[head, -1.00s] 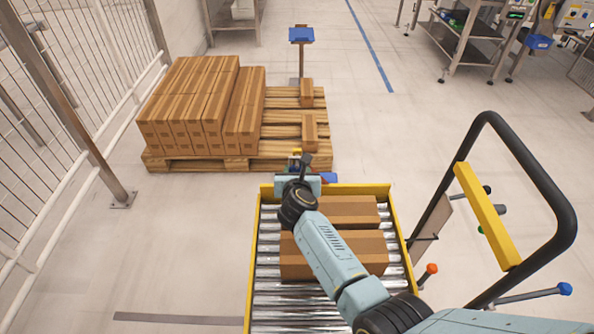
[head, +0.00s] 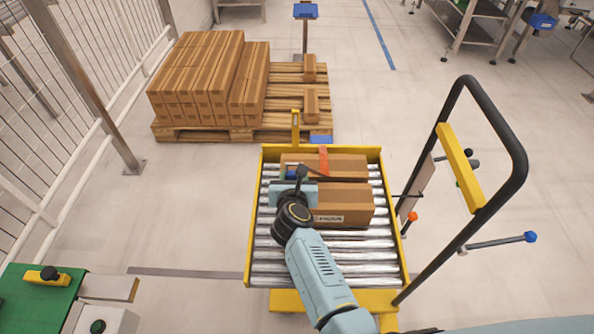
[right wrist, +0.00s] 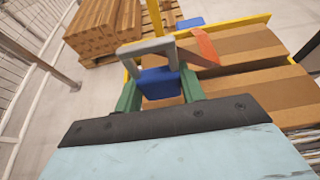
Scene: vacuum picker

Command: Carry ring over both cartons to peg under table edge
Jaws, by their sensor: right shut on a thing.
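My right gripper (head: 294,178) is shut on a blue grip piece (right wrist: 160,83) with a grey ring-like frame (right wrist: 148,48) at its tip. An orange strap (head: 323,158) runs from this ring over the far carton; it also shows in the right wrist view (right wrist: 205,47). The gripper is above the left part of the cartons. The far carton (head: 350,166) and near carton (head: 348,203) lie side by side on the roller table (head: 375,262), partly hidden by my arm. I cannot make out the peg. My left gripper is not in view.
A yellow post (head: 295,126) stands at the table's far edge. A cart handle (head: 518,165) with levers rises on the right. A pallet (head: 205,133) of cartons stands beyond. A green-topped unit (head: 35,300) is at lower left. The near rollers are bare.

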